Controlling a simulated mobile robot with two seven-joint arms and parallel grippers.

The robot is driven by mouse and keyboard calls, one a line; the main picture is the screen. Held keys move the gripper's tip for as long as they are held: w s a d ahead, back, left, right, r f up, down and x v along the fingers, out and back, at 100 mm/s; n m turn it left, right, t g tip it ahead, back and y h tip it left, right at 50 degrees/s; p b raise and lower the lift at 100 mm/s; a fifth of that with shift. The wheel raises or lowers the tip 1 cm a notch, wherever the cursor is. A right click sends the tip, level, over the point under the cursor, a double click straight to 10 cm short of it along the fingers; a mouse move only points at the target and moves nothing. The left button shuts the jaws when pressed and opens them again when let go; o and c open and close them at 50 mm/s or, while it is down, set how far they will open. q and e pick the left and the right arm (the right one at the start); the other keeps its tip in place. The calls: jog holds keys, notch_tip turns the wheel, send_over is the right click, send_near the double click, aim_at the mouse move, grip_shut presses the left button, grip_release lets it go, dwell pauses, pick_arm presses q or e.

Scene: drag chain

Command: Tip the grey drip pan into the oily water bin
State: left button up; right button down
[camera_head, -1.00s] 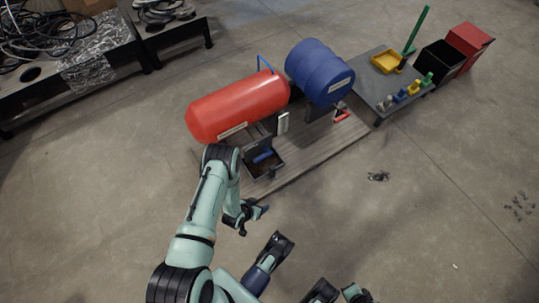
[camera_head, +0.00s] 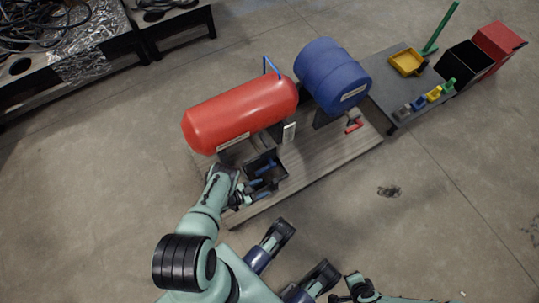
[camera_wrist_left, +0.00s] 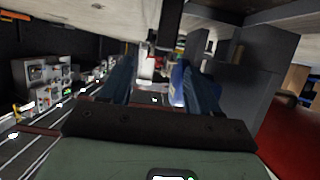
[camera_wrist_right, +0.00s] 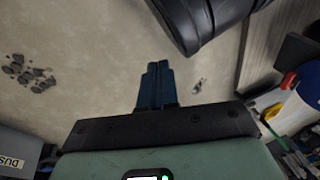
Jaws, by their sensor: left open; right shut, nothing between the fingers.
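The grey drip pan (camera_head: 270,176) looks like a dark open tray with a blue handle (camera_head: 264,168), under the red tank (camera_head: 240,112). My left gripper (camera_head: 258,188) is open at the pan's near side; its overlap hides whether it touches. In the left wrist view, its blue fingers (camera_wrist_left: 155,88) stand apart, with a small blue part (camera_wrist_left: 178,85) between them by the right finger. A black open bin (camera_head: 466,66) and a red bin (camera_head: 498,46) stand at the far right; no label shows which is for oily water. My right gripper (camera_wrist_right: 155,85) is shut and empty above the floor.
A blue drum (camera_head: 332,76) stands beside the red tank on the plank platform (camera_head: 330,158). A low grey table (camera_head: 385,93) holds a yellow tray (camera_head: 406,62) and several small coloured items. A dark stain (camera_head: 389,191) marks the otherwise open floor.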

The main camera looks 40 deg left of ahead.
aim_at(277, 181)
pick_arm(q)
jog(key=b+x, duration=0.1)
jog(key=x, duration=0.5)
jog(key=shift+b, duration=0.35)
jog(key=x, duration=0.1)
jog(key=b+x, duration=0.1)
jog(key=x, duration=0.1)
jog(key=b+x, duration=0.1)
jog(key=shift+w+a+f, duration=0.3)
jog(key=shift+f, duration=0.1)
jog(key=shift+w+d+b, duration=0.1)
jog(key=shift+w+b, duration=0.1)
jog(key=shift+b, duration=0.1)
grip_shut()
pick_arm(e)
jog(key=s+d+f+g, duration=0.1)
jog(key=s+f+g, duration=0.2)
jog(key=s+f, duration=0.3)
jog(key=s, duration=0.3)
jog(key=shift+d+f+m, duration=0.15)
jog(key=shift+f+m, duration=0.15)
jog(key=shift+f, duration=0.1)
